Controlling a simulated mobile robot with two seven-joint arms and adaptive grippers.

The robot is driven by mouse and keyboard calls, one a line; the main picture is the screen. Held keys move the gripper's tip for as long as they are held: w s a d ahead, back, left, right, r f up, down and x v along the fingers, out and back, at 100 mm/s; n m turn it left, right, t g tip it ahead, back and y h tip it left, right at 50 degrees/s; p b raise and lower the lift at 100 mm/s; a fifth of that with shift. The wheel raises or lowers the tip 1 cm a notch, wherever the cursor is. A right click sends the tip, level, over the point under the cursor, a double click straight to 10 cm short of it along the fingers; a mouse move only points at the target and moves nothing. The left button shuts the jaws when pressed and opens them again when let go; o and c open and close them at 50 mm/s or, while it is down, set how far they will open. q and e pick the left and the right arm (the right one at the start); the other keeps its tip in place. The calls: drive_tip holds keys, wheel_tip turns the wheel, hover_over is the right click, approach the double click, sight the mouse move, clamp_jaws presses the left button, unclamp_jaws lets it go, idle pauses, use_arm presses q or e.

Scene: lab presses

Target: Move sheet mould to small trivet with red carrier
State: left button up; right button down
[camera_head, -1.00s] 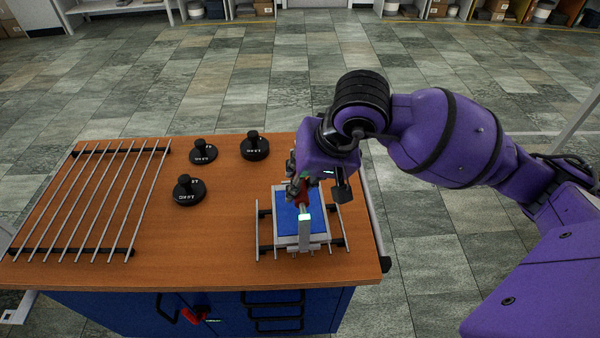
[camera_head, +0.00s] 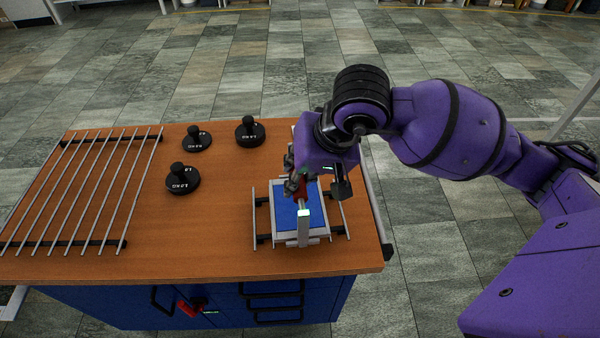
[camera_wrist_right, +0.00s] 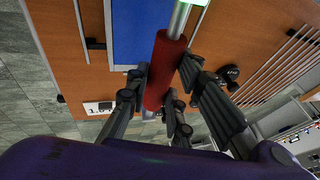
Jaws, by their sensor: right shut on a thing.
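The sheet mould (camera_head: 286,216), a blue sheet in a pale metal frame, lies level over the small trivet (camera_head: 255,222) at the table's right end. I cannot tell whether it touches the bars. The carrier, with a red grip (camera_head: 303,190) and a pale metal upright (camera_head: 304,232), stands at the mould. My right gripper (camera_head: 300,186) is shut on the red grip. In the right wrist view, its fingers close around the red grip (camera_wrist_right: 166,70) beside the blue sheet (camera_wrist_right: 138,32). My left gripper is not in view.
A large trivet of parallel rods (camera_head: 85,190) covers the table's left end. Black weights with knobs (camera_head: 183,180) stand between the trivets. The wooden tabletop (camera_head: 200,245) is clear at its front middle.

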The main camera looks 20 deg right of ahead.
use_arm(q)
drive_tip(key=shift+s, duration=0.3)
use_arm(e)
drive_tip(key=shift+w+r, duration=0.1)
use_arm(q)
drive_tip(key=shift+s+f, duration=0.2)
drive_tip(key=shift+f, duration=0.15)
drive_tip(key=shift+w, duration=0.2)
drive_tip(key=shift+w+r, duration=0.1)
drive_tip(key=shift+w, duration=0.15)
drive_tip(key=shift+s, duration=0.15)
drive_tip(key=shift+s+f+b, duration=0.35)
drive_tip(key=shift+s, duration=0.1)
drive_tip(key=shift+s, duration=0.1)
use_arm(e)
drive_tip(key=shift+f, duration=0.2)
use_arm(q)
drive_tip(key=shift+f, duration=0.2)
use_arm(e)
drive_tip(key=shift+f, duration=0.15)
use_arm(q)
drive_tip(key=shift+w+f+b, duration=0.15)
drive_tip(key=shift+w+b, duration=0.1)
drive_tip(key=shift+b, duration=0.1)
use_arm(e)
drive_tip(key=shift+f, duration=0.15)
